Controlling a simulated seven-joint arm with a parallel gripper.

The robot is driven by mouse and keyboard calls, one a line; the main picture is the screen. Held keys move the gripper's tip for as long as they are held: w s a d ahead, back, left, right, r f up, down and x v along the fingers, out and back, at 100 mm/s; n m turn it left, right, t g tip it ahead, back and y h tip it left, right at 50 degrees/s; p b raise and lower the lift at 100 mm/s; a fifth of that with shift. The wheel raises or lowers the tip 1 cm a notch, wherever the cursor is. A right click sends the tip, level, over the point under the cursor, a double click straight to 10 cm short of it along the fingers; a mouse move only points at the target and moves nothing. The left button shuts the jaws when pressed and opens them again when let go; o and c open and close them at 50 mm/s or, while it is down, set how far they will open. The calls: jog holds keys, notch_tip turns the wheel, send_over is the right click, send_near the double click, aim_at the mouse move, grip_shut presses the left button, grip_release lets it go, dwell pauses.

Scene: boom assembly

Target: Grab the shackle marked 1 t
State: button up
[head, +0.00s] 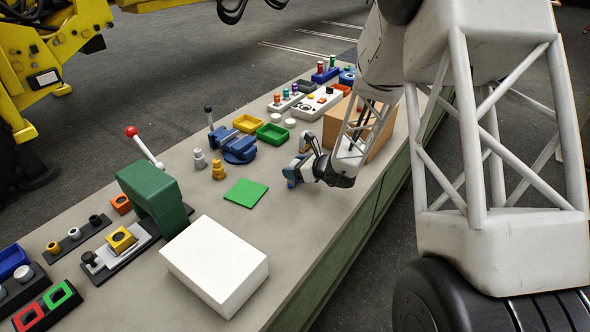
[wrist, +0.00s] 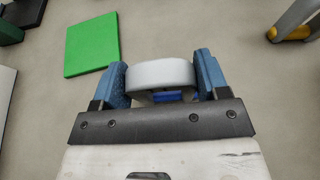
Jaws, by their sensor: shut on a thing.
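My gripper (head: 297,172) is low over the bench, to the right of the green square. In the wrist view its two blue fingers are shut on a light grey rounded piece (wrist: 160,73), one finger at each side. A small blue part shows just below the grey piece. I see no 1 t mark on it, and I cannot tell whether it is a shackle. In the head view my gripper mostly hides the held piece. I cannot tell whether it touches the bench.
The bench (head: 330,222) has clear room around the green square (head: 245,193). A grey fitting (head: 200,160) and a gold one (head: 218,171) stand left of it. A white box (head: 215,262) is nearer the front. An orange-brown box (head: 352,130) is behind my gripper. A blue vise (head: 238,148) stands beyond.

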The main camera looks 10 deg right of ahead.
aim_at(295, 161)
jog(key=shift+r, duration=1.85)
jog(key=s+d+r, duration=0.1)
jog(key=s, duration=1.5)
